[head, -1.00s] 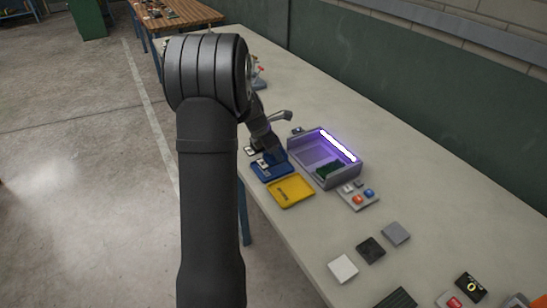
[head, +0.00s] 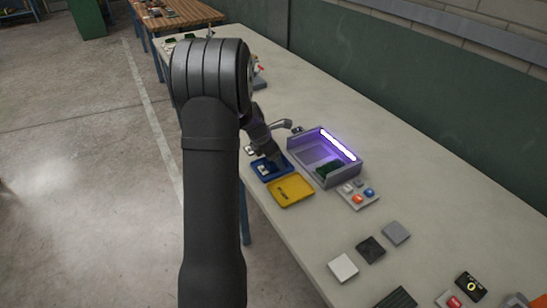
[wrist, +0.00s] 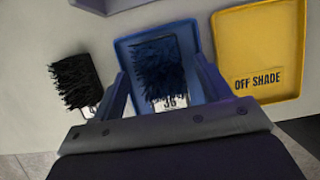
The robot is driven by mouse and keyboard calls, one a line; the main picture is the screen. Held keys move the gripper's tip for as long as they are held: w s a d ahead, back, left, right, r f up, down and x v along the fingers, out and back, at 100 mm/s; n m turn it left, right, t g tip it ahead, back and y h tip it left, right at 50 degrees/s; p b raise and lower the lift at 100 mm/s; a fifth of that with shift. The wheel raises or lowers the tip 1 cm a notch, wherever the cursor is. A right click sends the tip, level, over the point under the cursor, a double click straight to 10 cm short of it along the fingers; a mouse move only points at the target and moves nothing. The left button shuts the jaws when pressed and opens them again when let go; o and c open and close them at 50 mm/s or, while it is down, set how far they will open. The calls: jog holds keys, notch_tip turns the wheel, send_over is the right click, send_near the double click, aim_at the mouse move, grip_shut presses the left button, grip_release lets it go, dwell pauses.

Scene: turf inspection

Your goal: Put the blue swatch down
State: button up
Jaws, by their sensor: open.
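A dark blue tufted swatch (wrist: 160,70) with a white label at its near end lies in the blue tray (wrist: 196,35) in the wrist view. My gripper (wrist: 163,86) is open, with one finger on each side of the swatch. I cannot tell whether a finger touches it. In the head view my gripper (head: 272,153) is low over the blue tray (head: 259,174) and partly hides it and the swatch.
A yellow tray (wrist: 258,50) marked "OFF SHADE" is right of the blue tray. A black tufted swatch (wrist: 76,82) lies to the left. A purple-lit box (head: 339,181) holds a green swatch (head: 328,168). A button panel (head: 357,195) sits in front of it.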

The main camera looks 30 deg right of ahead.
jog(key=v, duration=1.2)
jog(key=shift+r, duration=0.15)
jog(key=x, duration=1.2)
jog(key=shift+f, duration=0.25)
notch_tip(320, 180, up, 3)
jog(key=shift+f, duration=0.1)
jog(key=shift+r, duration=0.75)
